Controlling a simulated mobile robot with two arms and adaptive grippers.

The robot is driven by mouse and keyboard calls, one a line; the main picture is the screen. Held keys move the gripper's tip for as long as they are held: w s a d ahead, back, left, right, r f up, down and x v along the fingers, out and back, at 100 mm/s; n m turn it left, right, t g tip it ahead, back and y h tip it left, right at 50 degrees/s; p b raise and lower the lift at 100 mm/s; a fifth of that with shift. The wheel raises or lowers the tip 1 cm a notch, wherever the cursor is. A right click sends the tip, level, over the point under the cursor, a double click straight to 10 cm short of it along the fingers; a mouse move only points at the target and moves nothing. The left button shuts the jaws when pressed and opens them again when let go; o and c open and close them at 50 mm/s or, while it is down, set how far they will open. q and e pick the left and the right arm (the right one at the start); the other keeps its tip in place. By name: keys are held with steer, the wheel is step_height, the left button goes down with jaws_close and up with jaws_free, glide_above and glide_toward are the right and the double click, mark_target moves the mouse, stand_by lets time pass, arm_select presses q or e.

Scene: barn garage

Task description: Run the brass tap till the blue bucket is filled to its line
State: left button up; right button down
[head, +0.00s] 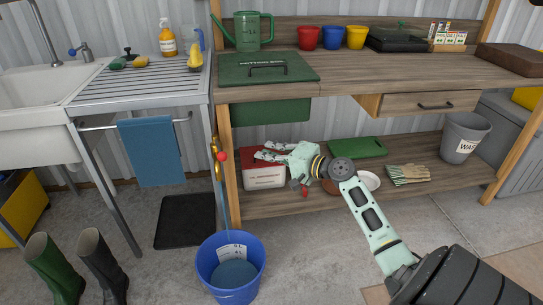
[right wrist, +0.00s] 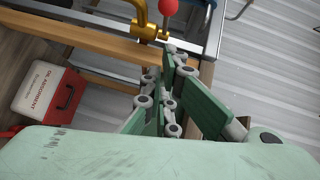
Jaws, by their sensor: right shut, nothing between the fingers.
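The brass tap (head: 215,168) with its red ball knob (head: 222,156) is at the bench's left front post. A thin bluish stream (head: 226,215) runs down from it into the blue bucket (head: 214,284) on the floor. Water (head: 235,274) stands in the bucket, its surface around the lower edge of a white label (head: 232,252) on the inner wall. I cannot read the exact line. My right gripper (head: 258,156) is shut and empty, right of the tap and apart from it. The right wrist view shows the tap (right wrist: 147,30) and red knob (right wrist: 168,7) just beyond the fingertips (right wrist: 170,60). My left gripper is out of view.
A red and white oil absorbent box (head: 265,180) sits on the lower shelf (head: 290,206) behind my gripper. A blue towel (head: 150,152) hangs from the sink rail. Floor right of the bucket is clear.

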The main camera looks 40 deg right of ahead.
mark_target(219, 148)
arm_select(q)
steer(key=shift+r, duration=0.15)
arm_select(e)
steer(key=w+a+f, duration=0.1)
steer(key=w+a, duration=0.3)
steer(key=w, duration=0.3)
steer(key=shift+a+f, duration=0.25)
steer(key=shift+a, duration=0.05)
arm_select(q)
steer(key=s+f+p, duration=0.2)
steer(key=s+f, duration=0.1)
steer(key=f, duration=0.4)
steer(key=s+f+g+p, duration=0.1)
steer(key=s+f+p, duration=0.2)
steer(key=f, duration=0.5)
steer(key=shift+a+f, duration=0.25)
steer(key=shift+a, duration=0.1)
arm_select(e)
steer(key=a+m+h, duration=0.1)
steer(key=a+h, duration=0.1)
steer(key=a, duration=0.1)
steer(key=shift+a, duration=0.15)
steer(key=shift+s, duration=0.1)
